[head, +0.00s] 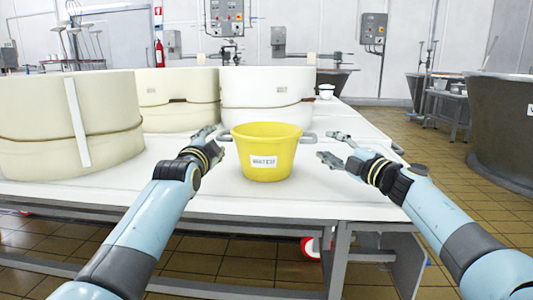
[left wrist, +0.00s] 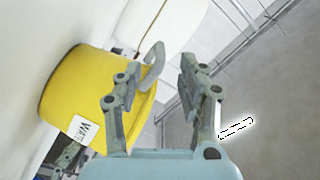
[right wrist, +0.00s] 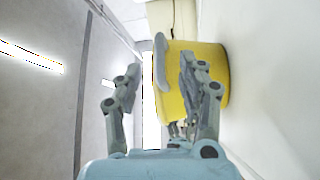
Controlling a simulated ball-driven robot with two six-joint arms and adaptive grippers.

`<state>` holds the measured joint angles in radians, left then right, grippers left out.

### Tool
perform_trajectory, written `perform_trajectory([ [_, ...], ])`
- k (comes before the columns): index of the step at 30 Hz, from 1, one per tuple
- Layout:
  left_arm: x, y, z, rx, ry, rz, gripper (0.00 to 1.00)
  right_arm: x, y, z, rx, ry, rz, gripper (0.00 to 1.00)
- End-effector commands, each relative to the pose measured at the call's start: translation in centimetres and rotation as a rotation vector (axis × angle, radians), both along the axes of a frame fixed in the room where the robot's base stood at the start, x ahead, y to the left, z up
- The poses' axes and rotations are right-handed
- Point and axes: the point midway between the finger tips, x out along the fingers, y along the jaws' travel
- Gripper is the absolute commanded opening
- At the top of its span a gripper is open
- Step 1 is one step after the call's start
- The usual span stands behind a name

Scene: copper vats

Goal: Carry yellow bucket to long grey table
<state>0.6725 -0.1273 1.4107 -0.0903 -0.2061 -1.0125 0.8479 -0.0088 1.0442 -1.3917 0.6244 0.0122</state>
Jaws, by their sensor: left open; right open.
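The yellow bucket (head: 265,155) stands upright on a white-topped table (head: 180,190), with a white label facing me and a grey handle on each side. My left gripper (head: 215,138) is open just left of the bucket, close to its left handle. My right gripper (head: 334,147) is open to the right of the bucket, a little apart from the right handle. In the left wrist view the bucket (left wrist: 75,90) and its handle (left wrist: 152,65) show beyond the open fingers. In the right wrist view the bucket (right wrist: 215,85) and its handle (right wrist: 160,60) show too.
Large cream round moulds (head: 60,120) stand on the table to the left and behind the bucket. A small grey table (head: 447,105) and a dark vat (head: 505,130) stand right, across open tiled floor (head: 420,145).

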Motion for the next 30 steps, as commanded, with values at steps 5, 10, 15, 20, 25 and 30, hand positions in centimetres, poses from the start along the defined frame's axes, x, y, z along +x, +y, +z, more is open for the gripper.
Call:
perform_trajectory([
  [5,3.5,-0.1,0.1,0.002,0.0,0.0,0.4,2.8,2.1,0.6,0.003,0.001,0.002,0.4],
  [10,5.4,-0.1,0.0,0.001,0.0,0.001,0.4,4.4,3.2,0.7,0.0,0.001,0.002,0.4],
  [15,6.4,-0.2,0.0,-0.001,0.001,0.001,0.4,5.1,3.7,0.8,0.0,0.001,0.001,0.4],
  [20,6.6,-0.2,0.0,-0.001,0.0,0.0,0.4,5.3,3.9,0.8,-0.001,0.001,0.001,0.4],
  [25,6.6,-0.2,0.0,-0.001,0.0,0.0,0.4,5.3,3.9,0.8,0.0,0.0,0.001,0.4],
  [30,6.6,-0.2,0.0,-0.001,0.0,0.0,0.26,5.3,3.9,0.8,-0.001,0.001,0.001,0.26],
])
